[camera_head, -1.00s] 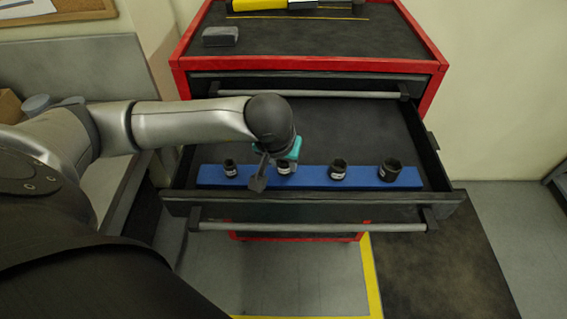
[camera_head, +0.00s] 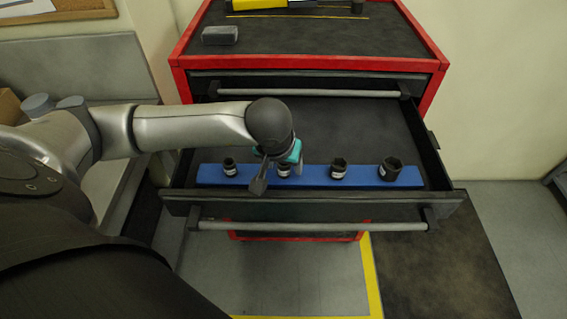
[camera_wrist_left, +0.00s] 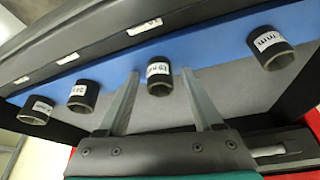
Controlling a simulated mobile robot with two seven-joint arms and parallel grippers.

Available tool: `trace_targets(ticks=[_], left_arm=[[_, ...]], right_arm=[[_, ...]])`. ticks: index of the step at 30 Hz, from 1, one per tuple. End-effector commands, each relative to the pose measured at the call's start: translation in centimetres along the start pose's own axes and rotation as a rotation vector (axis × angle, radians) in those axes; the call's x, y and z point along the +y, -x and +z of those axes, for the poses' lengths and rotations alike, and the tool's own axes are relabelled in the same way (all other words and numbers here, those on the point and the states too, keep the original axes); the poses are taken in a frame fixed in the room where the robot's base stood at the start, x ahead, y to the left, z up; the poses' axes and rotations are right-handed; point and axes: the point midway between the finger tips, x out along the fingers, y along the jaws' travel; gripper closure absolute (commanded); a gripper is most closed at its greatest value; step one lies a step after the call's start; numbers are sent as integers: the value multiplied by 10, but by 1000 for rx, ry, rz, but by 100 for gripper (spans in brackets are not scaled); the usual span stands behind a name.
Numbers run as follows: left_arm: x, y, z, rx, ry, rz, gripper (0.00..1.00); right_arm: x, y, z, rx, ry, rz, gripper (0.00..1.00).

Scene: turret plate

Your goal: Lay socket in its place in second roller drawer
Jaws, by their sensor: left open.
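A blue rail (camera_head: 315,177) lies across the front of the open drawer (camera_head: 335,125). Several dark sockets with white labels stand upright on it: a small one (camera_head: 229,167), a second from the left (camera_head: 284,170), a third (camera_head: 338,168) and the largest (camera_head: 390,168) at the right. My left gripper (camera_head: 272,178) is over the second socket and partly covers it. In the left wrist view my left gripper (camera_wrist_left: 161,73) is open, with this socket (camera_wrist_left: 159,79) between its two fingers. I cannot tell whether the fingers touch it. My right gripper is not in view.
The drawer sits in a red-framed cabinet, with its handle (camera_head: 315,226) along the front. A second handle (camera_head: 310,93) is above and behind. A grey block (camera_head: 220,35) and a yellow item (camera_head: 258,4) lie on the cabinet top. The drawer floor behind the rail is bare.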

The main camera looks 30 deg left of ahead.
Motion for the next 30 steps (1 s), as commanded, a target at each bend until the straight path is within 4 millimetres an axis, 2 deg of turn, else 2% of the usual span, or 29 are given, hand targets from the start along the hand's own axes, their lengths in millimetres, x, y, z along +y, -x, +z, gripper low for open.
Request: trace_targets(ticks=[5,8,21,25,30], left_arm=[[0,6,-2,2,0,1,33],[0,20,-2,5,-2,2,33],[0,105,-2,5,-2,2,33],[0,118,-2,3,0,1,33],[0,123,-1,0,-1,0,33]], right_arm=[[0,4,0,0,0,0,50],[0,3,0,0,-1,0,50],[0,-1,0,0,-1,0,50],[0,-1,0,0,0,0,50],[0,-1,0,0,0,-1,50]])
